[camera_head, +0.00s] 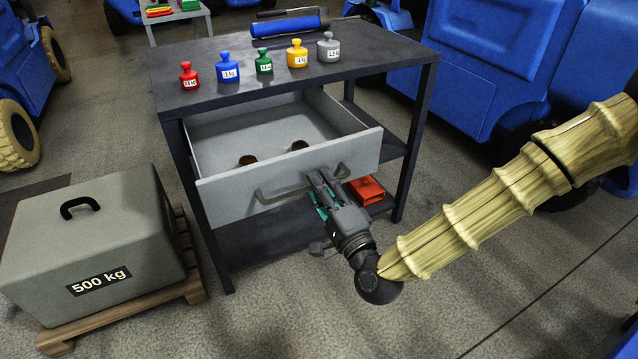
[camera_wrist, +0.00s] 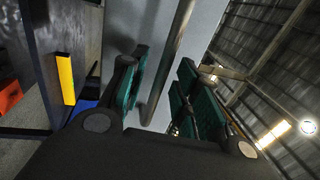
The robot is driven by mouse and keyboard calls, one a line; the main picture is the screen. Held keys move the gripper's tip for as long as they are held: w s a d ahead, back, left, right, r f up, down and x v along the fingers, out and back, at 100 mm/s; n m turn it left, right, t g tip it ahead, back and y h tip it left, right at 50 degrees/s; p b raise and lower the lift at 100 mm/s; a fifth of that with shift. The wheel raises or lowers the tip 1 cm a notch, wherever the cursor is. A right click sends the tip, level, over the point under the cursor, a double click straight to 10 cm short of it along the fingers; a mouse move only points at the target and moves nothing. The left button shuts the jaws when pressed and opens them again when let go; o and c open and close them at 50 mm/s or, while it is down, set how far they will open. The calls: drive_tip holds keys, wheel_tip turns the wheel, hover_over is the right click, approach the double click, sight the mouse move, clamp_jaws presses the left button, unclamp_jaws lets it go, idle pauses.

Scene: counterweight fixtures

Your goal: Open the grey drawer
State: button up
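The grey drawer (camera_head: 290,182) is pulled out of the dark table (camera_head: 300,78), and its inside shows. Two small dark round items lie in it. Its bar handle (camera_head: 275,193) runs across the front panel. My gripper (camera_head: 322,184) is at the right half of the handle, in front of the panel. In the wrist view the handle bar (camera_wrist: 166,62) passes between the teal-padded fingers of my gripper (camera_wrist: 160,90), with gaps visible beside it. The fingers look apart, around the bar rather than clamped on it.
A grey 500 kg block (camera_head: 95,240) on a pallet stands left. A red-orange item (camera_head: 366,190) lies on the lower shelf. Floor in front is clear.

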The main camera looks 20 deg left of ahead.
drive_tip(key=v, duration=1.1)
drive_tip(key=shift+f, duration=0.1)
drive_tip(key=s+d+f+n+g+h, duration=0.2)
drive_tip(key=d+f+g+h, duration=0.1)
drive_tip(key=f, duration=0.7)
drive_tip(key=s+d+f+n+g+h, duration=0.2)
drive_tip(key=d+f+g, duration=0.1)
drive_tip(key=f, duration=0.8)
drive_tip(key=s+d+f+n+g+h, duration=0.2)
drive_tip(key=s+d+f+g+h, duration=0.15)
drive_tip(key=s+d+f, duration=0.4)
drive_tip(key=s+d+f+n+g+h, duration=0.15)
drive_tip(key=s+d+f+h, duration=0.25)
drive_tip(key=d+f, duration=0.6)
drive_tip(key=s+d+g+h, duration=0.25)
drive_tip(key=s+d, duration=0.35)
drive_tip(key=d, duration=0.4)
wheel_tip(320, 180, up, 22)
drive_tip(key=p, duration=2.3)
drive_tip(key=shift+w+n, duration=0.2)
drive_tip(key=shift+n, duration=0.15)
drive_tip(key=shift+a, duration=0.1)
